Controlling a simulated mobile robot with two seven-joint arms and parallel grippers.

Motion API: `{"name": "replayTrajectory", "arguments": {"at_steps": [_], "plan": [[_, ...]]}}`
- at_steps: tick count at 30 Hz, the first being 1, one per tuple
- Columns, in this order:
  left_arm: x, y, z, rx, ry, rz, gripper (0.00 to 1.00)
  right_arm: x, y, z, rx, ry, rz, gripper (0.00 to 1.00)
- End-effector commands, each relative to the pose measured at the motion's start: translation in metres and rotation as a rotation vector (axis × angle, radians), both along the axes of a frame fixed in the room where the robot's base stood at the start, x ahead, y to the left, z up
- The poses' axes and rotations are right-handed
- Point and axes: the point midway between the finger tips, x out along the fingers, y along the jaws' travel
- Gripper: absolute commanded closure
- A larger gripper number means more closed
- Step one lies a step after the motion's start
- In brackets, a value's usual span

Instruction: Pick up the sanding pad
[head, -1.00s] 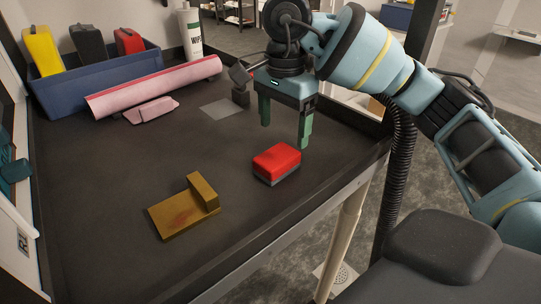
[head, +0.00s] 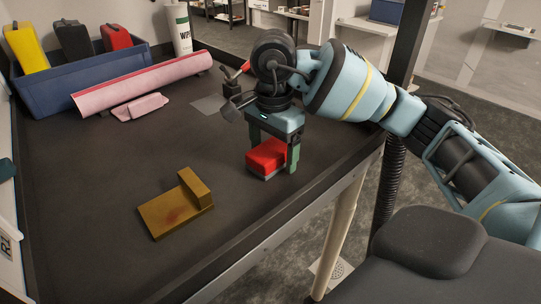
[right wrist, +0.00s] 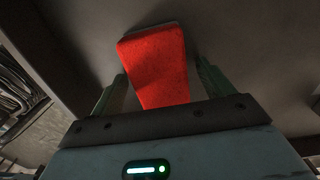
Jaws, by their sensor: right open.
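The sanding pad, a red block with a grey underside (head: 265,158), lies on the dark bench top near its right front edge. My right gripper (head: 275,160) points down over the pad with its green fingers apart. One finger stands at the pad's right side; the other is partly hidden behind the pad. In the right wrist view the red pad (right wrist: 155,60) shows between the two open fingers (right wrist: 162,75). I cannot tell whether either finger touches it. My left gripper is not clearly in view.
A brown L-shaped block (head: 175,212) lies to the left of the pad. A blue bin (head: 85,82) with several coloured items, a pink roll (head: 140,84), a folded pink cloth (head: 140,107) and a white wipes bottle (head: 179,30) stand further back. The bench has a raised rim.

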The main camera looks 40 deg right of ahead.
Motion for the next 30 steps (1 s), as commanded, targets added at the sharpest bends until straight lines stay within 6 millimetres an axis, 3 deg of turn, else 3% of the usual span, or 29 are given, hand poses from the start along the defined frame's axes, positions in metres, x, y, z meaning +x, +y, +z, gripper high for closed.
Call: {"name": "replayTrajectory", "arguments": {"at_steps": [5, 16, 24, 30], "plan": [[-0.002, 0.000, 0.000, -0.001, 0.004, 0.000, 1.00, 0.000, 0.000, 0.000, 0.000, 0.000, 0.000, 0.21], [-0.004, 0.000, 0.000, -0.001, 0.006, 0.001, 1.00, 0.000, 0.000, 0.000, 0.000, 0.000, 0.001, 0.68], [-0.004, 0.000, 0.000, -0.001, 0.006, 0.001, 1.00, 0.000, 0.000, 0.004, 0.000, -0.001, 0.001, 0.68], [-0.003, 0.000, 0.002, 0.000, 0.003, 0.001, 1.00, 0.001, 0.000, 0.034, 0.001, -0.005, 0.001, 0.68]]}}
